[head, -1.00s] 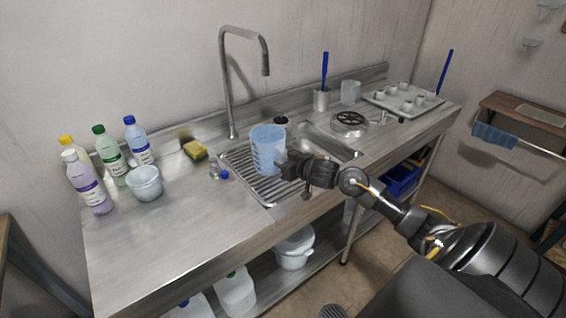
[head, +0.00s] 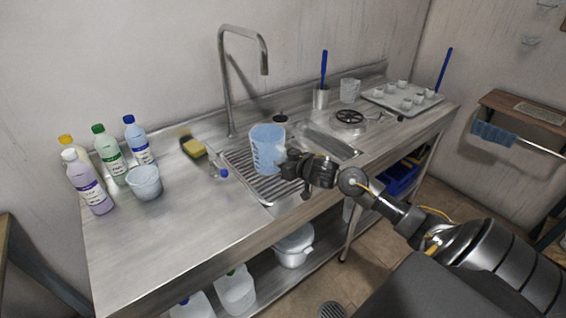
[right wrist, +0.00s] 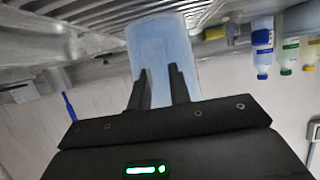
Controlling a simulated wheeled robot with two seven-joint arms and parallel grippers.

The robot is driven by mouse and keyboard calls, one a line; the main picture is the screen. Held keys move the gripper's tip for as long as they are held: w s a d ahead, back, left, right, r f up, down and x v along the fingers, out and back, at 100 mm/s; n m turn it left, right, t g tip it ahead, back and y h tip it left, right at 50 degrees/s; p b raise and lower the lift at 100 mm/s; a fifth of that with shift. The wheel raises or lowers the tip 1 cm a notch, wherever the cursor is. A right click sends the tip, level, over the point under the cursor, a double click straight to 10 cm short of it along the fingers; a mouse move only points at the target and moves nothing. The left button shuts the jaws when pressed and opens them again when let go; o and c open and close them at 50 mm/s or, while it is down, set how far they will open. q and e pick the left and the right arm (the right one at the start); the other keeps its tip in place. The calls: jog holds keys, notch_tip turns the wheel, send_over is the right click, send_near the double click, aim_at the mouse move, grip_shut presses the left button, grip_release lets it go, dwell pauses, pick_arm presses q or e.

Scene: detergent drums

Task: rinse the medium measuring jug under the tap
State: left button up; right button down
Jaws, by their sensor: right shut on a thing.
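A translucent blue measuring jug (head: 267,150) is held upright over the ribbed drainboard (head: 262,188) of the sink. My right gripper (head: 284,166) is shut on its right side, at the handle side. In the right wrist view the jug (right wrist: 162,52) stands between and beyond the two dark fingers (right wrist: 159,84). The tall tap (head: 264,66) arches behind the jug, with its spout end above and apart from it; no water shows. The sink basin (head: 330,142) lies to the right of the jug. My left gripper is not in view.
Several bottles (head: 110,153) and a small clear tub (head: 145,182) stand at the left. A sponge (head: 193,147) and a small bottle (head: 217,167) lie near the drainboard. A utensil holder (head: 320,98), another jug (head: 350,90) and a tray (head: 403,98) stand at the back right.

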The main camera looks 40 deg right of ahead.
jog(key=shift+f, duration=0.5)
jog(key=c, duration=1.2)
grip_release()
jog(key=v, duration=1)
jog(key=shift+s+r, duration=0.2)
jog(key=shift+s, duration=0.15)
